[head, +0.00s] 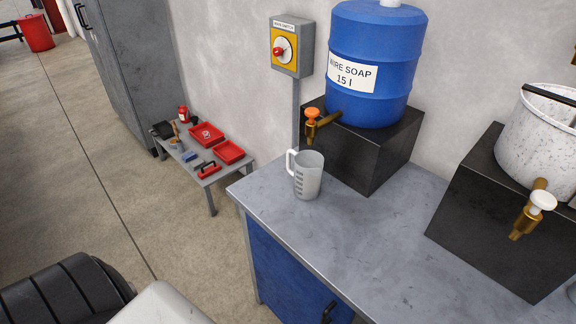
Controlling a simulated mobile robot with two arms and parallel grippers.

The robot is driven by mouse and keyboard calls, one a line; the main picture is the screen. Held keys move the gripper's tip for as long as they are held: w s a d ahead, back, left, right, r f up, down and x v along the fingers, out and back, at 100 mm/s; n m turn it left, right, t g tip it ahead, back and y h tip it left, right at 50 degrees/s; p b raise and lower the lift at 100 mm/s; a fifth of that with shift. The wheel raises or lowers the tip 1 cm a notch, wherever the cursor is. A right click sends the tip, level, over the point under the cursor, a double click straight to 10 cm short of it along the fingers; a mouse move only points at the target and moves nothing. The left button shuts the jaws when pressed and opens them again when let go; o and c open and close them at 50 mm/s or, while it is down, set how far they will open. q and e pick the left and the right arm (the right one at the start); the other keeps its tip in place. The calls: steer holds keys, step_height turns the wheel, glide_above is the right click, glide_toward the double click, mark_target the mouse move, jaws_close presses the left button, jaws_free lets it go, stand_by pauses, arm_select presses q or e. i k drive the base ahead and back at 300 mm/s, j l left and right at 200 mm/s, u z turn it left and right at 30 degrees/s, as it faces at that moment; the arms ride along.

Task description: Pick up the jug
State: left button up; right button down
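A translucent grey-white measuring jug (309,180) with dark graduation marks stands upright on the grey worktop (350,235), close to its left end. Its handle points to the left. It stands just in front of a black block (375,158) that bears a blue soap barrel (375,60). The barrel's brass tap with an orange knob (312,115) is above and slightly behind the jug. Neither of my grippers shows in the head view. A dark ribbed part and a pale part at the bottom left look like parts of my own body.
A second black block (490,215) at the right bears a speckled white pot (540,140) with a brass tap. A low grey table (213,178) with red trays stands beyond the worktop's left end. The front middle of the worktop is clear.

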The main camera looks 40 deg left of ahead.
mark_target(307, 174)
steer(key=u, duration=0.95)
